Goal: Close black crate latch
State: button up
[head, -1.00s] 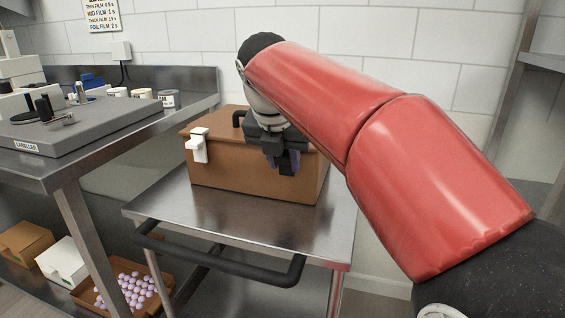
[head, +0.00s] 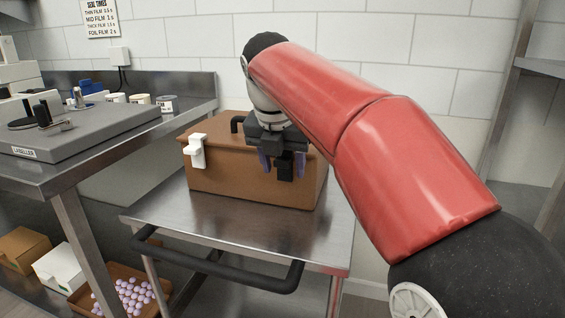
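A brown crate (head: 235,178) with a closed lid stands on the steel cart. A white latch (head: 197,152) is on the left of its front face. The black latch (head: 285,168) is on the right of the front face, partly covered by my gripper. My gripper (head: 283,163) reaches down in front of the crate, its purple fingers apart on either side of the black latch. I cannot tell whether the fingers touch the latch, or whether it is fastened.
The cart top (head: 160,205) is bare around the crate, with a black handle (head: 220,270) along its front. A steel bench (head: 105,150) with a labeller (head: 60,130) stands left, with boxes and a tray of purple gummies (head: 125,290) below. A tiled wall is behind.

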jog(key=v, duration=0.7)
jog(key=shift+r, duration=0.4)
jog(key=shift+s, duration=0.1)
